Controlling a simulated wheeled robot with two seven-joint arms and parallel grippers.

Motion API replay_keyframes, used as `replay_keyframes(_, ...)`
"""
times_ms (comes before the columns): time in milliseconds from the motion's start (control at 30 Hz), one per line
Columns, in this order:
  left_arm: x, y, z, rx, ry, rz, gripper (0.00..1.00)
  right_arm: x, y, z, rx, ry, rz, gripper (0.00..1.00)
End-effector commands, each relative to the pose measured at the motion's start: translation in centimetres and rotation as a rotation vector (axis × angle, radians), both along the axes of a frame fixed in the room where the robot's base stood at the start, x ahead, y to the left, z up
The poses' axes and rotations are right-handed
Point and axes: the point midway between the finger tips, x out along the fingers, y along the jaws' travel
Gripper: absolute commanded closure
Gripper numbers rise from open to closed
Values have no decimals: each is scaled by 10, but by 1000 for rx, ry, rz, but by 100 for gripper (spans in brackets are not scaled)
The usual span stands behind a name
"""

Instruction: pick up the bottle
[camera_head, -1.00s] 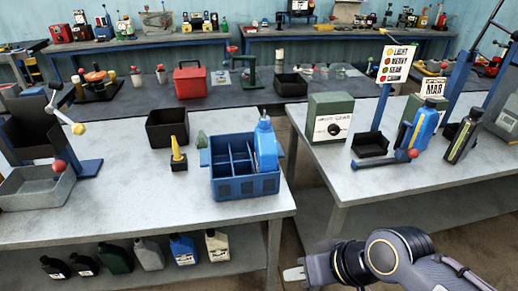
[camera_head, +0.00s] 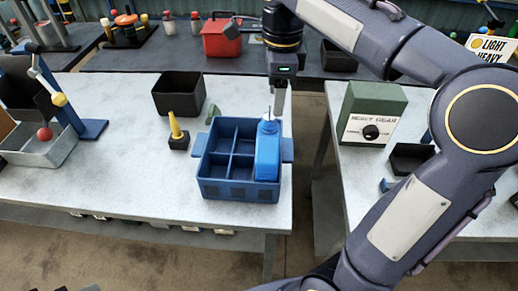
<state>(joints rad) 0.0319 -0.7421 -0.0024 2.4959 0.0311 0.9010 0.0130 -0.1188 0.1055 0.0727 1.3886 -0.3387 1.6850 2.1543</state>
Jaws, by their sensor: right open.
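A blue bottle (camera_head: 268,152) stands upright in a right-hand compartment of the blue divided crate (camera_head: 238,190) on the left table. My right arm reaches over from the right, and its gripper (camera_head: 277,112) points down just above and behind the bottle's top. The right gripper is open, with nothing seen between its fingers. The fingers overlap in this view, so I cannot tell whether they touch the bottle neck. My left gripper is not in view.
A black bin (camera_head: 179,95), a yellow-tipped funnel (camera_head: 177,134) and a small green item (camera_head: 212,113) lie left of and behind the crate. A green dial box (camera_head: 368,115) stands on the right table. A gap separates the tables. The left table's front is clear.

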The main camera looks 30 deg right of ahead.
Motion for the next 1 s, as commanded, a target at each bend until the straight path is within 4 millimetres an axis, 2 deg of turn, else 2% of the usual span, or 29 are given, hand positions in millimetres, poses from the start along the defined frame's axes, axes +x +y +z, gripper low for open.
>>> replay_keyframes(167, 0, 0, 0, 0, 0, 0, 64, 10, 0, 0, -19, 24, -117, 43)
replay_keyframes(467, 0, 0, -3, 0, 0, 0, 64, 9, 4, -34, -19, 25, -123, 43)
replay_keyframes(700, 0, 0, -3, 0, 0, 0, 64, 9, 8, -67, -19, 24, -122, 43)
replay_keyframes(1000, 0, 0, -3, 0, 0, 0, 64, 9, 8, -73, -17, 22, -122, 43)
